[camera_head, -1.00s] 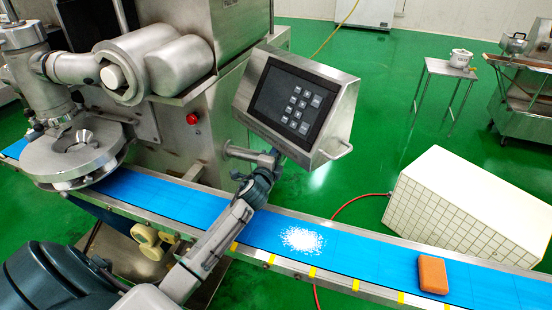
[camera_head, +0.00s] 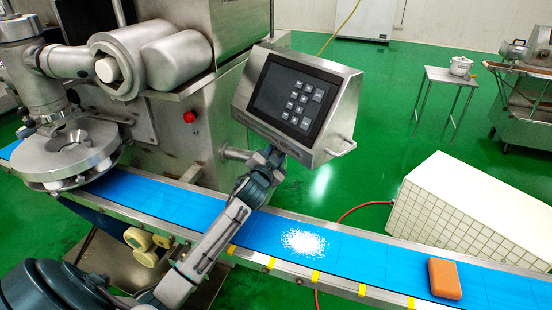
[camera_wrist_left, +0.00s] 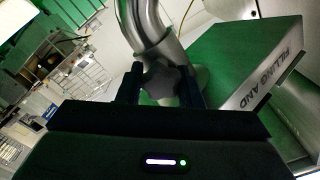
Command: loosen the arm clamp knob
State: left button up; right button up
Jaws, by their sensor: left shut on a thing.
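The arm clamp knob (camera_wrist_left: 163,82) is a dark, lobed knob in front of a curved metal support arm (camera_wrist_left: 150,25) in the left wrist view. My left gripper (camera_wrist_left: 163,88) has one finger on each side of the knob and is shut on it. In the head view my left gripper (camera_head: 272,158) is under the lower edge of the tilted control panel (camera_head: 298,105). The knob is hidden there behind the panel and gripper. My right gripper is in neither view.
A blue conveyor belt (camera_head: 355,255) runs below my left arm, carrying a white powder pile (camera_head: 304,242) and an orange block (camera_head: 444,279). The steel machine (camera_head: 180,120) stands behind the belt. A white tiled box (camera_head: 470,215) is at the right.

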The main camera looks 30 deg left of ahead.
pick_arm(q)
jog(key=shift+f+n+b, duration=0.15)
jog(key=shift+n+b, duration=0.4)
jog(key=shift+n, duration=0.65)
jog(key=shift+a+n+b, duration=0.1)
jog(key=shift+n+b, duration=0.3)
jog(key=shift+n, duration=0.5)
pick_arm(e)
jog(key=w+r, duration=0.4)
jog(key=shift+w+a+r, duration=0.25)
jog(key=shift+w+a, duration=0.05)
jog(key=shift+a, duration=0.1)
pick_arm(q)
jog(key=o, duration=1)
jog(key=shift+s, duration=0.1)
jog(key=shift+s, duration=0.25)
jog(key=b+v, duration=0.1)
jog(key=v, duration=0.9)
jog(key=shift+b, duration=0.35)
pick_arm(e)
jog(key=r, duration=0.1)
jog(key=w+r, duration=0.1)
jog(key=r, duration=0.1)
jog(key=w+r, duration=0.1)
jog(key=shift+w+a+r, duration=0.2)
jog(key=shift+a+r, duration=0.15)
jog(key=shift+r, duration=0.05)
